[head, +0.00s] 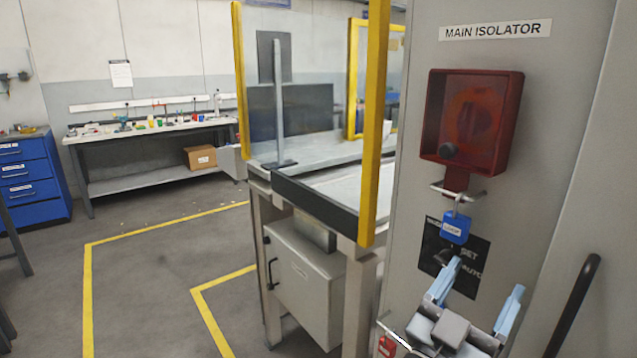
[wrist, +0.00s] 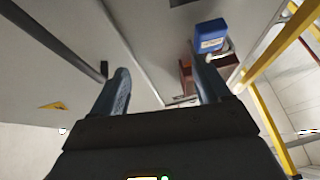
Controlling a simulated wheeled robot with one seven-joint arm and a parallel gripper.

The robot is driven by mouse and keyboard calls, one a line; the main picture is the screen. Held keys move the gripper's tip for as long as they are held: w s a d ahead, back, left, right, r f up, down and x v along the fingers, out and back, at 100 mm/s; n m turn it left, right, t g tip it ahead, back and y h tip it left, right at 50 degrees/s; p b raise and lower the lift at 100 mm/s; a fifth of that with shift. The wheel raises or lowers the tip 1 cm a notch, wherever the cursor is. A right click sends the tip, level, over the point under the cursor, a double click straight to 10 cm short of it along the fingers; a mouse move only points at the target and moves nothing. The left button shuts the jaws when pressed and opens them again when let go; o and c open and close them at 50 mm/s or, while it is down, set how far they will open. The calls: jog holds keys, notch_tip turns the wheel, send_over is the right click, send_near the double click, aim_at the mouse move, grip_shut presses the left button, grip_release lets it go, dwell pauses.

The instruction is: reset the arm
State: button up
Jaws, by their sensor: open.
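My gripper (head: 482,281) is in the lower right of the head view, with two light-blue fingers spread apart and nothing between them. In the wrist view my gripper (wrist: 161,72) also shows open and empty. It is in front of the grey cabinet (head: 425,130), below the blue padlock (head: 456,228). The padlock hangs from a hasp under the red isolator cover (head: 471,112) and also shows near the right finger in the wrist view (wrist: 211,36). I cannot tell whether that finger touches anything. A black plate (head: 478,250) lies behind the gripper, partly hidden.
A black handle (head: 573,305) sticks out at the right. A yellow-framed clear guard (head: 375,120) stands left of the cabinet, over a machine bench. A workbench (head: 150,132) and blue drawers (head: 30,178) stand farther back. The floor (head: 150,275) at left is open, with yellow lines.

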jog(key=s+f+n+y, duration=0.3)
jog(key=s+y, duration=0.3)
jog(key=s, duration=0.6)
jog(key=s+f+n+y, duration=0.3)
jog(key=s+f+y, duration=0.2)
jog(key=s, duration=0.8)
jog(key=s+f+n+g+y, duration=0.1)
jog(key=s+f+n+y, duration=0.3)
jog(key=s, duration=0.9)
jog(key=y, duration=0.2)
jog(key=shift+a+y, duration=0.15)
jog(key=shift+y, duration=0.15)
